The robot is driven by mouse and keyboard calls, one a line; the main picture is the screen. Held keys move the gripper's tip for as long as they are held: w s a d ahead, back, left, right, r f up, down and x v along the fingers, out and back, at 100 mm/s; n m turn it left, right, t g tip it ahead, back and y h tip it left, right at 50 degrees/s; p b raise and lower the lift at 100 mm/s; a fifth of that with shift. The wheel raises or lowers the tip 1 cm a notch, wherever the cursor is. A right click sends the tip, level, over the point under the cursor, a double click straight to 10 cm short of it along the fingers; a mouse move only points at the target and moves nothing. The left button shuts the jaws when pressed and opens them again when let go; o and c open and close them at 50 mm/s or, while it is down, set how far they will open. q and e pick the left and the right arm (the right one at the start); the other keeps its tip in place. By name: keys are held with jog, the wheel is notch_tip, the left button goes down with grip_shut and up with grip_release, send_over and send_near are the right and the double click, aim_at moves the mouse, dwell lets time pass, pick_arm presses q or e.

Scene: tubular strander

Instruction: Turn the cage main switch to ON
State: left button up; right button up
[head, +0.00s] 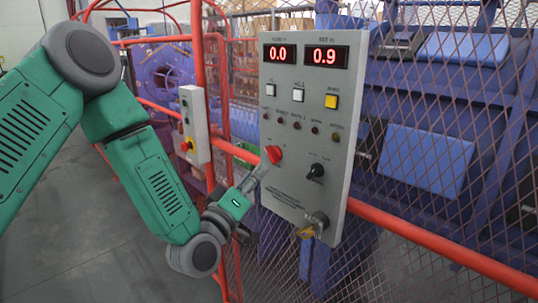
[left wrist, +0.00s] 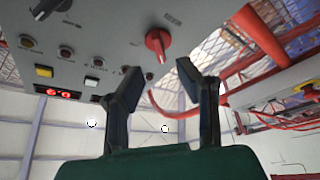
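The grey control panel (head: 300,120) hangs on the mesh fence. It carries a red rotary knob (head: 273,154), a black rotary knob (head: 316,171) and a key switch (head: 318,220) with a yellow tag. The labels are too small to read, so I cannot tell by text which is the cage main switch. My left gripper (head: 259,172) is just below and left of the red knob. In the left wrist view my left gripper (left wrist: 158,74) is open and empty, its fingers pointing toward the red knob (left wrist: 157,41), which appears beyond the fingertips. My right gripper is not in view.
A smaller grey box (head: 194,125) with a red button is left of the panel. An orange-red rail (head: 440,245) runs below and behind the panel. Mesh fence and blue machinery (head: 425,158) lie behind. Open grey floor is at the lower left.

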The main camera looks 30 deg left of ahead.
aim_at(273, 154)
pick_arm(q)
jog(key=x, duration=0.6)
jog(key=shift+w+p, duration=0.3)
jog(key=shift+p, duration=0.15)
grip_shut()
